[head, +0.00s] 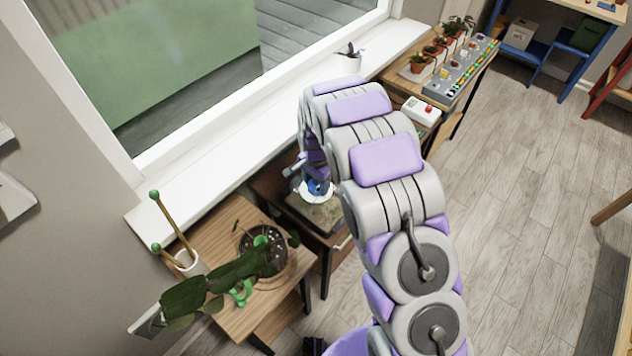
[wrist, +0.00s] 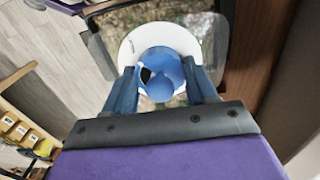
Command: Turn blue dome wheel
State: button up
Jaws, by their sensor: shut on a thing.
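The blue dome wheel (wrist: 160,72) sits on a round white base, seen from above in the wrist view. A dark mark shows on its left side. My gripper (wrist: 163,88) has its two blue fingers on either side of the wheel, shut on it. In the head view the blue wheel (head: 317,188) shows small beside my gripper (head: 312,180), on top of a glass-topped case (head: 322,212) under the window sill. My arm hides part of the case's right side.
A small wooden table (head: 215,272) with a leafy plant (head: 225,278) and a white cup of sticks (head: 188,264) stands at the left. A bench with small pots (head: 420,64) and a white box with a red button (head: 420,111) is behind.

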jog(key=c, duration=0.4)
jog(key=shift+n+p, duration=0.3)
jog(key=shift+p, duration=0.05)
jog(key=n+p, duration=0.3)
jog(key=n, duration=0.1)
jog(key=shift+r+p, duration=0.1)
jog(key=shift+p, duration=0.25)
jog(key=n+p, duration=0.2)
jog(key=n, duration=0.3)
jog(key=shift+p, duration=0.3)
jog(key=o, duration=1)
jog(key=shift+o, duration=0.2)
